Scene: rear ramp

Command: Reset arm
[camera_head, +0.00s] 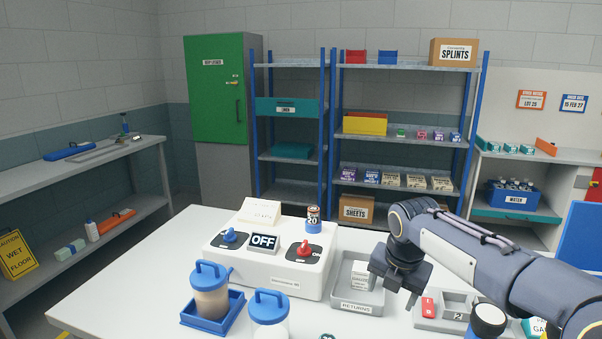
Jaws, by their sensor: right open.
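My right arm (470,250) comes in from the right edge and reaches over the white table (130,285). Its dark right gripper (395,281) points down above the table's right part, beside the grey returns tray (358,307). The gripper is open and I see nothing held in it. The arm hides part of the table and of what lies behind it. My left arm and left gripper are not in view.
A white box (275,275) with blue and red switches and an OFF sign stands left of the gripper. Two blue-lidded jars (211,295) (269,312) stand in front. A grey sorting tray (425,323) lies below the arm. The table's left part is clear.

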